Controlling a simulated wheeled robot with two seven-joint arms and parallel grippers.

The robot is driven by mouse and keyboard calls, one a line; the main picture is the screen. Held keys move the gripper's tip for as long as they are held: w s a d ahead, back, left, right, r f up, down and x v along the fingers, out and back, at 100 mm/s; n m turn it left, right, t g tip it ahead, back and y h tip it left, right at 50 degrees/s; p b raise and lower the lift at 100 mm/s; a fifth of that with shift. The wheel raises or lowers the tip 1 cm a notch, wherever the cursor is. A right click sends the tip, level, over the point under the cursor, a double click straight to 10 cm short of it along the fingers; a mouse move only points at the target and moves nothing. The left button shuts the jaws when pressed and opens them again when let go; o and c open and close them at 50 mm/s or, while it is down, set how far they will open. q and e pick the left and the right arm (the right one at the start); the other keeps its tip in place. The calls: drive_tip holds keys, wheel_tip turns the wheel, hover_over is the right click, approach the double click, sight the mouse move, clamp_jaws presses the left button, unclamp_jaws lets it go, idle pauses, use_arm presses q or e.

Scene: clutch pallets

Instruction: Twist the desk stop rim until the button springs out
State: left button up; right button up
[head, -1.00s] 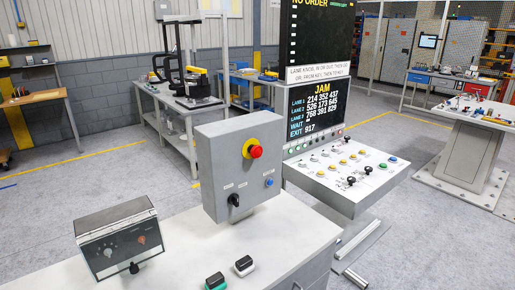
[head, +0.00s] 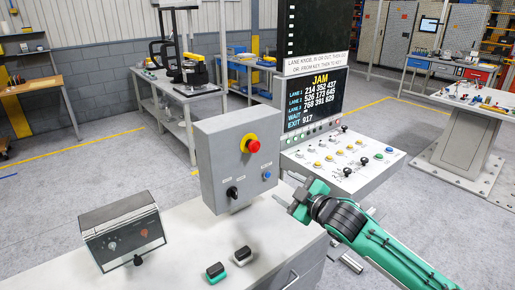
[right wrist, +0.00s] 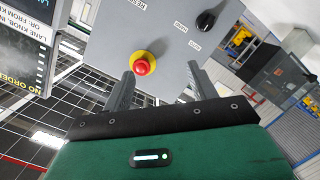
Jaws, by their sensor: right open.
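The desk stop is a red mushroom button (head: 253,146) in a yellow rim (head: 244,141), on the front of a grey box on the desk. In the right wrist view the red button (right wrist: 142,68) and yellow rim (right wrist: 145,60) show beyond the fingers, nearer the left finger. My right gripper (head: 287,189) is open and empty, to the right of the box and lower than the button. Its two fingers (right wrist: 162,82) are apart and point toward the box face. They do not visibly touch the rim. My left gripper is out of view.
The grey box (head: 215,150) also carries a black selector knob (head: 232,192) and a blue button (head: 267,175). A dark control box (head: 122,235) and two small rocker-like switches (head: 216,271) stand on the desk. A sloped control panel (head: 345,160) with a JAM screen stands behind my right arm.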

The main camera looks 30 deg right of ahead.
sight(256, 147)
wheel_tip(256, 147, up, 6)
drive_tip(key=w+d+n+t, duration=0.1)
drive_tip(key=w+t, duration=0.1)
drive_tip(key=shift+y, duration=0.3)
drive_tip(key=w+p, duration=0.1)
drive_tip(key=w, duration=0.2)
drive_tip(key=w+p, duration=0.2)
drive_tip(key=w, duration=0.2)
drive_tip(key=w+p, duration=0.1)
drive_tip(key=w, duration=0.3)
drive_tip(key=shift+w+a+f+p, duration=0.1)
drive_tip(key=shift+a+p, duration=0.25)
drive_tip(key=shift+a, duration=0.05)
drive_tip(key=shift+w+a+f, duration=0.1)
drive_tip(key=shift+w+f, duration=0.05)
drive_tip(key=shift+w, duration=0.75)
drive_tip(key=shift+c, duration=0.2)
drive_tip(key=c, duration=1)
